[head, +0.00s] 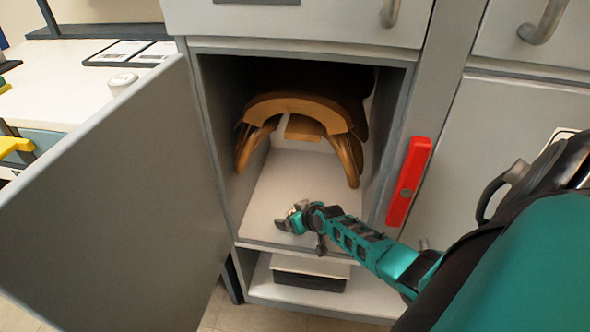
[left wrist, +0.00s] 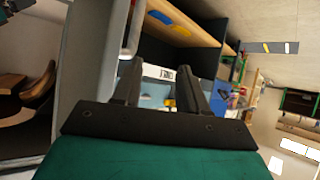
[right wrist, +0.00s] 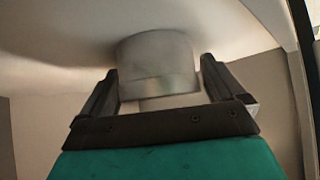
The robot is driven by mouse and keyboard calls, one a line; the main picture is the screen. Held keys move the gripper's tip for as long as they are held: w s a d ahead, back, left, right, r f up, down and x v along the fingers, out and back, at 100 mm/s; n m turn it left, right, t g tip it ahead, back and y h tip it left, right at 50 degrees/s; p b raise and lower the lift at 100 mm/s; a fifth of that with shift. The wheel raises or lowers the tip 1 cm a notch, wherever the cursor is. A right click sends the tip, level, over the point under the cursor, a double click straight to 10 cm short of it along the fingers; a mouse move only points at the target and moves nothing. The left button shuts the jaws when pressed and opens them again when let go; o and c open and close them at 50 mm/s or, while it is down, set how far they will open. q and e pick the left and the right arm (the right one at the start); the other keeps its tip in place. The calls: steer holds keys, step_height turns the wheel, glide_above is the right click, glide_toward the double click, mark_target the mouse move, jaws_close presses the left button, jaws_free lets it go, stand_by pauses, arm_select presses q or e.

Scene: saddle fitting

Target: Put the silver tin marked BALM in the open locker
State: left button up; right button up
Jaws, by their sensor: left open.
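The open locker (head: 262,218) is a grey compartment with a pale floor, its door (head: 110,215) swung out to the left. My right gripper (head: 290,220) reaches in low over the front of that floor. In the right wrist view a pale grey cylinder (right wrist: 157,62), probably the tin, lies between or just beyond the fingertips of my right gripper (right wrist: 159,70). No lettering on it is readable, and I cannot tell whether the fingers press on it. My left gripper (left wrist: 158,75) is open and empty in the left wrist view, and it is outside the head view.
A brown saddle-like piece (head: 300,108) fills the back and upper part of the locker. A red bar (head: 409,182) is on the frame right of the opening. A dark box (head: 310,278) sits on the shelf below. A white lidded container (head: 122,82) stands on the counter at left.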

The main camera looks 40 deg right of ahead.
arm_select(q)
steer(key=shift+s+f, duration=0.1)
steer(key=shift+f, duration=0.05)
arm_select(e)
steer(key=shift+o, duration=0.2)
steer(key=shift+r, duration=0.25)
steer(key=p+v, duration=0.8)
steer(key=v, duration=0.4)
steer(key=s+a+r+n+t+y, duration=0.15)
steer(key=s+a+r, duration=0.35)
steer(key=a, duration=0.7)
steer(key=s+a+r+n+y, duration=0.3)
steer(key=a+r, duration=0.4)
steer(key=a, duration=0.6)
arm_select(q)
steer(key=s+a+r+y+p, duration=0.1)
steer(key=a+r+p, duration=0.3)
steer(key=r+p, duration=0.7)
step_height(320, 180, up, 2)
steer(key=shift+s+y, duration=0.3)
steer(key=shift+s, duration=0.2)
arm_select(e)
steer(key=s+d+r+h, duration=0.1)
steer(key=d+r, duration=0.2)
steer(key=r, duration=0.4)
steer(key=shift+s+d+r+m, duration=0.15)
steer(key=shift+s+r+m, duration=0.1)
steer(key=shift+s+m, duration=0.1)
steer(key=shift+h, duration=0.25)
